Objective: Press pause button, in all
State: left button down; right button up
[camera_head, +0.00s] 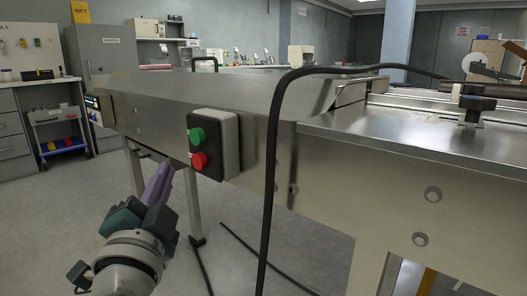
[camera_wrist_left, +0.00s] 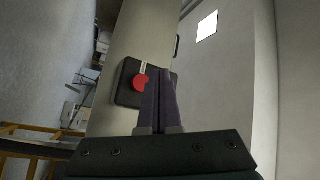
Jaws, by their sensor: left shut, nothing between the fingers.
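A control box (camera_head: 230,143) with a black face and light grey housing is fixed to the side of the steel machine. It carries a green button (camera_head: 197,136) above a red button (camera_head: 199,161); no labels can be read. My left gripper (camera_head: 163,178) is shut and empty, below and to the left of the box in the head view, apart from it. In the left wrist view, the shut fingers (camera_wrist_left: 159,90) overlap part of the box (camera_wrist_left: 128,97), with the red button (camera_wrist_left: 139,83) visible just left of them. The green button is hidden there. My right gripper is not in view.
The steel flow wrapper (camera_head: 330,165) fills the middle and right. A thick black cable (camera_head: 270,170) hangs in front of it, right of the box. Machine legs (camera_head: 193,205) stand behind my left gripper.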

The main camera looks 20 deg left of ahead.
pick_arm(q)
jog(key=shift+s+a+p, duration=0.2)
jog(key=shift+s+a, duration=0.05)
jog(key=shift+s, duration=0.25)
jog(key=shift+s+a+p, duration=0.2)
jog(key=shift+s, duration=0.25)
